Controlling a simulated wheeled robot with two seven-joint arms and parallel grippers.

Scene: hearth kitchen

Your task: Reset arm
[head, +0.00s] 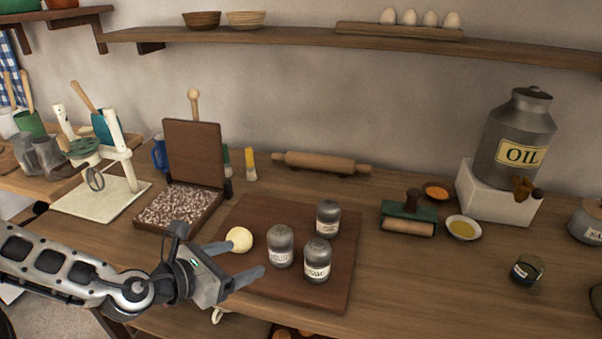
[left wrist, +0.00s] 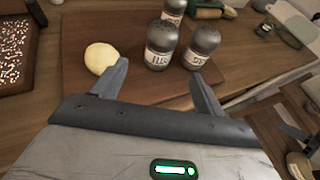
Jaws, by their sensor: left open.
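My left gripper (head: 247,264) is open and empty over the front left part of a dark wooden board (head: 335,286). A pale round dough ball (head: 240,239) lies on the board just beyond one finger; I cannot tell whether they touch. Three grey-lidded shakers (head: 281,246) stand upright on the board to the right of the ball. In the left wrist view the open fingers (left wrist: 164,82) point toward the shakers, with the ball (left wrist: 101,58) by the left finger.
An open box of speckled filling (head: 180,207) and a hand mixer stand (head: 104,192) are at left. A rolling pin (head: 321,162) lies behind the board. A roller (head: 409,219), small bowls and an oil urn (head: 514,137) are at right. The counter's front right is mostly clear.

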